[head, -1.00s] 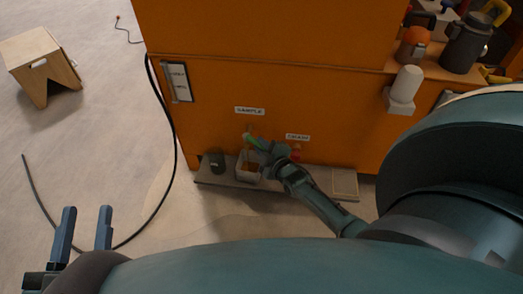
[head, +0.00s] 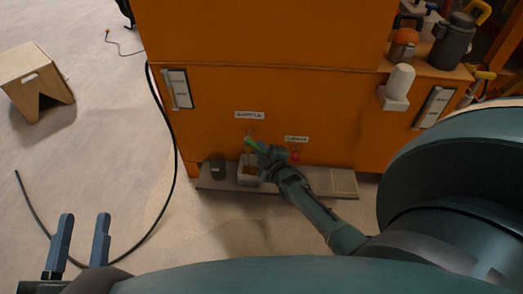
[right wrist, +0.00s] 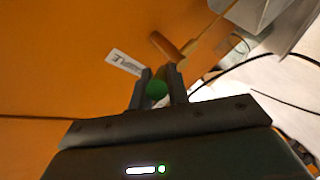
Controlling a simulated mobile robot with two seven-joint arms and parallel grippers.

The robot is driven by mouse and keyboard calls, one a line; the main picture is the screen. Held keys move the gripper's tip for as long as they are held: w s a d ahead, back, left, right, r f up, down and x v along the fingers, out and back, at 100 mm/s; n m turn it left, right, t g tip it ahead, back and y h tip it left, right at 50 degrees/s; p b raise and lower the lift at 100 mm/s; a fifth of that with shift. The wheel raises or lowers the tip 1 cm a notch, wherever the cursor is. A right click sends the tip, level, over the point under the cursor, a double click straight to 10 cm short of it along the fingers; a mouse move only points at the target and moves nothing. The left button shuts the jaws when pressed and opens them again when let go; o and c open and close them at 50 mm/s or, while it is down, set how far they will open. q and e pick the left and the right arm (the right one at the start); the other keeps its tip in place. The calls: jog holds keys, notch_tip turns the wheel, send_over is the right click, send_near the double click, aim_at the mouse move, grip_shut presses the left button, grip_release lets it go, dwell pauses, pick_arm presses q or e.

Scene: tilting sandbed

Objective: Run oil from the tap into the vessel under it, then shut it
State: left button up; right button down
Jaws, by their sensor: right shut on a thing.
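The sample tap's green handle (head: 252,146) is on the orange cabinet below the "SAMPLE" label (head: 249,115). My right gripper (head: 263,154) is at this handle; in the right wrist view its two fingers (right wrist: 159,86) are shut on the green handle (right wrist: 157,89). A brown tap part (right wrist: 168,46) shows just beyond the fingertips. The pale vessel (head: 241,174) stands on the low shelf under the tap, with brown inside it. I cannot tell whether oil is running. My left gripper (head: 82,243) is open and empty at the lower left, away from the cabinet.
A dark jar (head: 217,166) stands left of the vessel on the grey shelf (head: 211,183). A red drain tap (head: 295,157) is close to the right, under its label (head: 296,139). A black hose (head: 171,150) hangs at the cabinet's left edge. A wooden stool (head: 36,82) stands far left.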

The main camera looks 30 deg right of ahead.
pick_arm(q)
jog(key=shift+f, duration=0.3)
pick_arm(e)
jog(key=c, duration=1.3)
grip_release()
jog(key=shift+c, duration=0.2)
